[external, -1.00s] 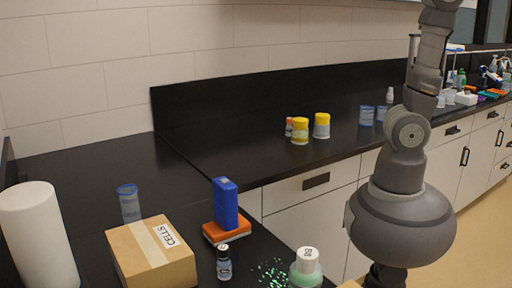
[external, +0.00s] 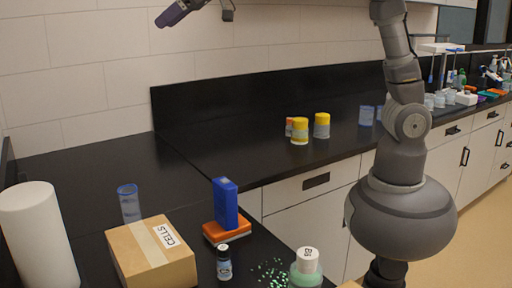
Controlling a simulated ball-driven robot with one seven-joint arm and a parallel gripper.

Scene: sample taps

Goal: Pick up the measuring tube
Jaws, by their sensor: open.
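A clear blue-tinted tube (external: 130,204) stands upright on the black counter behind the cardboard box, which hides its lower part. It looks like the measuring tube, though I cannot read any marks on it. My gripper (external: 194,18) shows only in part at the top edge, high above the counter and apart from the tube, up and to its right. It is open with nothing visible in it. The upper part of my arm is out of frame.
A cardboard box (external: 152,258) marked CELLS stands in front of the tube, with a white roll (external: 40,238) to the left. Yellow-lidded jars (external: 300,132) stand farther back.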

